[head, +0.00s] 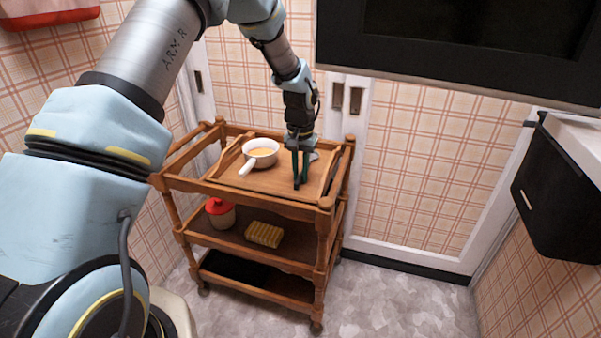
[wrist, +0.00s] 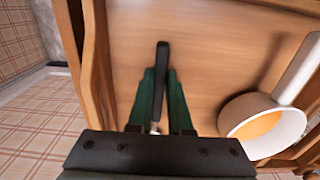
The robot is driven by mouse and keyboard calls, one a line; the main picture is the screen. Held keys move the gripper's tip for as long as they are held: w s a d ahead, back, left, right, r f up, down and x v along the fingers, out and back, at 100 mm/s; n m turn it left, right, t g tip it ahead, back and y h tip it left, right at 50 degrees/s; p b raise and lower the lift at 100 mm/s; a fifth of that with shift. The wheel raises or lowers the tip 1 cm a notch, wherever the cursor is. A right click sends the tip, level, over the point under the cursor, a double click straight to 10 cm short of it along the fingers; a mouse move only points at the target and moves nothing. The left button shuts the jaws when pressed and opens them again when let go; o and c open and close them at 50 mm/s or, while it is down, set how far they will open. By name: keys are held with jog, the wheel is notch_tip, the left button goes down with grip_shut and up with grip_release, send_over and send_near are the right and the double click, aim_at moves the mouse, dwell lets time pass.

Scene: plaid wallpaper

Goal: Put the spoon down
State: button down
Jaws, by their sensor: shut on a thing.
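My gripper (head: 299,182) points down over the right part of the wooden cart's top tray (head: 272,184). In the wrist view, its two green fingers (wrist: 161,74) are shut on the spoon (wrist: 163,54). The spoon's dark handle sticks out past the fingertips, and a bit of bright metal shows between the fingers near the palm. The rest of the spoon is mostly hidden by the gripper. I cannot tell whether the spoon touches the tray.
A white pan (head: 262,148) with orange contents stands on the tray left of my gripper; it also shows in the wrist view (wrist: 232,116). Raised wooden rails edge the cart. The lower shelf holds a red-lidded jar (head: 220,214) and a yellow sponge-like block (head: 264,234).

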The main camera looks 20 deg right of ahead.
jog(key=c, duration=0.8)
grip_release()
jog(key=shift+c, duration=0.2)
notch_tip(320, 180, up, 12)
jog(key=a+r+n, duration=0.3)
jog(key=a+n, duration=0.1)
jog(key=a, duration=1.7)
jog(key=s+a+n, duration=0.1)
jog(key=s+a, duration=0.4)
jog(key=a, duration=0.3)
jog(key=s+a+n+t, duration=0.1)
jog(key=s+a+n, duration=0.1)
jog(key=s+a, duration=0.4)
jog(key=shift+a+f+t, duration=0.3)
jog(key=shift+a+f, duration=0.05)
jog(key=shift+a, duration=0.5)
